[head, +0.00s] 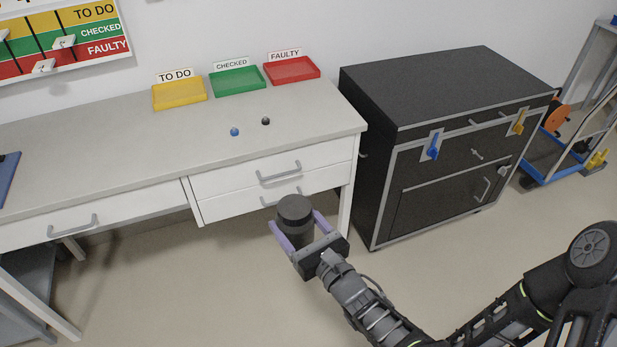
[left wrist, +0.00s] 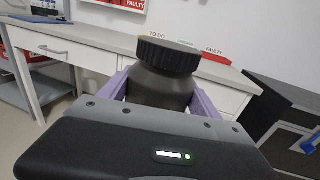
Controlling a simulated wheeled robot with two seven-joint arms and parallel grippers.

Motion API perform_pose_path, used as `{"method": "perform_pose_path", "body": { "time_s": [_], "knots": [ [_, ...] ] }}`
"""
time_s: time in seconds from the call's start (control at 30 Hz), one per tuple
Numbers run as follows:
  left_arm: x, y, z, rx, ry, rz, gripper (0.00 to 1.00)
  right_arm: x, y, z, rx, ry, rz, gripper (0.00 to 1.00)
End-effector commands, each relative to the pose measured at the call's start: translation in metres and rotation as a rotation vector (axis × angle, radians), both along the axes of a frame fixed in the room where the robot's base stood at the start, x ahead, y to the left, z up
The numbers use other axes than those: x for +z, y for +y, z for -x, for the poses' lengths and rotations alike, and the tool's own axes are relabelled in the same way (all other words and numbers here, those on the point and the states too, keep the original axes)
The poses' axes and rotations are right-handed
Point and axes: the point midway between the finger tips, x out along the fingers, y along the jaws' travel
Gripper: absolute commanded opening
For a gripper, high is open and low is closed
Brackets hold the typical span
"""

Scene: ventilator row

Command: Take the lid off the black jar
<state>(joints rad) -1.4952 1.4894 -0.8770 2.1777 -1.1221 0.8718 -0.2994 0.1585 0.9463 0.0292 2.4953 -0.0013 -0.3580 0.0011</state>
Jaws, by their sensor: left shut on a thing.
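The black jar (head: 293,231) is held upright in my left gripper (head: 294,236), clear of the desk and in front of its drawers. The two purple fingers are shut on the jar's body from both sides. In the left wrist view the dark grey jar body (left wrist: 160,88) shows between the fingers. The ribbed black lid (left wrist: 168,54) sits on top of the jar, above the fingers; it also shows in the head view (head: 294,206). My right gripper is in neither view.
The white desk (head: 100,155) carries yellow (head: 180,93), green (head: 237,80) and red (head: 291,69) trays, a small blue knob-like piece (head: 234,132) and a black one (head: 265,121). A black cabinet (head: 450,85) stands to the right. The floor between is clear.

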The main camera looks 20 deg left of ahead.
Motion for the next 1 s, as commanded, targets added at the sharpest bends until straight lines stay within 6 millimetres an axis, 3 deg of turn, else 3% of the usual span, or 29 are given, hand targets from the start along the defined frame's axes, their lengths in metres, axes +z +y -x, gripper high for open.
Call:
{"method": "perform_pose_path", "body": {
  "time_s": [0.6, 0.8, 1.0],
  "knots": [
    [0.016, -0.116, -0.015, -0.224, -0.002, 0.001, 0.0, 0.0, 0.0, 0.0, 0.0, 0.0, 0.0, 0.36],
    [0.018, -0.133, -0.017, -0.258, -0.002, 0.0, 0.0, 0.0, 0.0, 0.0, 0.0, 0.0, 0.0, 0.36],
    [0.018, -0.136, -0.018, -0.264, -0.002, -0.002, 0.0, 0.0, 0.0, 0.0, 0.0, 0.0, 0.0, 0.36]
  ]
}}
